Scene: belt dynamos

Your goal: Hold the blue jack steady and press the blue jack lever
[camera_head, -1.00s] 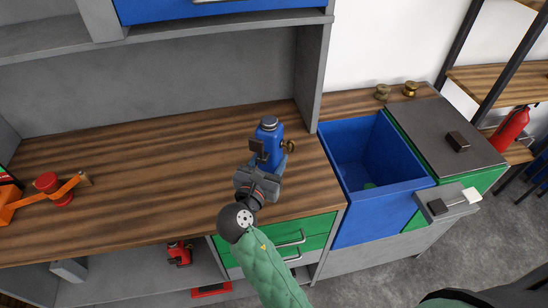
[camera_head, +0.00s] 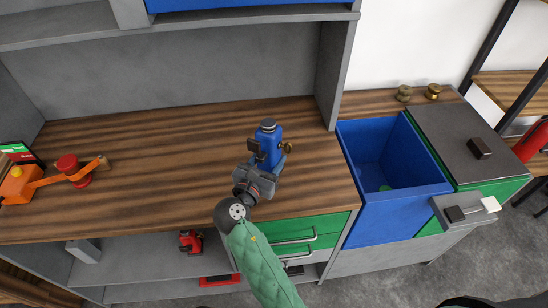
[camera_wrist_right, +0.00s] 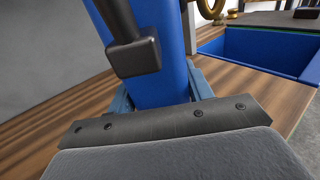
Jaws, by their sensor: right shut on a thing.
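The blue jack (camera_head: 268,140) stands upright on the wooden bench top, near its front right part. It has a grey cap, a brass handwheel (camera_head: 287,147) on its right and a dark lever (camera_head: 254,147) on its near left side. The lever's block (camera_wrist_right: 137,56) and the blue body (camera_wrist_right: 168,85) fill the middle of the right wrist view. My right gripper (camera_head: 265,168) is shut on the jack low down, with blue-grey fingers on either side of it. The lever stands clear above the gripper. My left gripper is in neither view.
A deep blue bin (camera_head: 352,160) lies right of the jack, beside a dark-topped cabinet (camera_head: 455,135). Two brass pieces (camera_head: 433,92) stand behind. An orange and red device (camera_head: 68,165) sits far left. The bench between is clear. A shelf overhangs the back.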

